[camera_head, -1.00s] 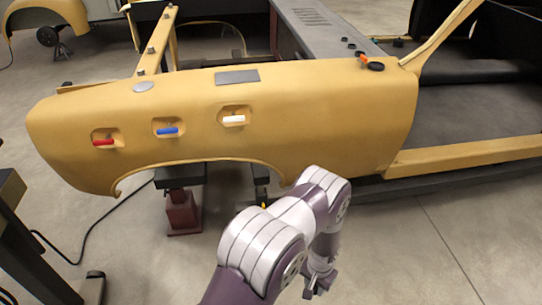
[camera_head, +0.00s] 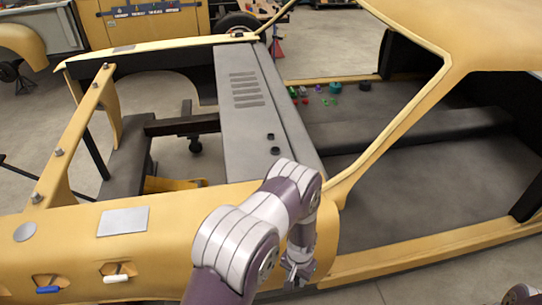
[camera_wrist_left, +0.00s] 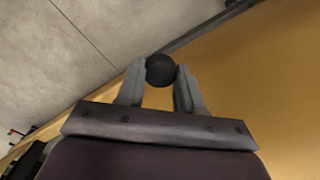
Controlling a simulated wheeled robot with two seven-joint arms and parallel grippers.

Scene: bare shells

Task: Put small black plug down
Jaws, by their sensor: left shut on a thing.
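In the left wrist view a small round black plug (camera_wrist_left: 160,70) sits between the two fingertips of my left gripper (camera_wrist_left: 159,76), which is shut on it. In the head view my left gripper (camera_head: 297,270) hangs low, close to the yellow fender (camera_head: 175,220) near its right end. The plug cannot be made out there. My right gripper is not clearly seen.
Several small coloured parts (camera_head: 322,93) lie on the dark floor of the car shell, with a black one (camera_head: 365,86) beside them. Blue (camera_head: 47,289) and white (camera_head: 116,279) handles sit in fender recesses at the lower left. The dark floor (camera_head: 410,190) is largely clear at right.

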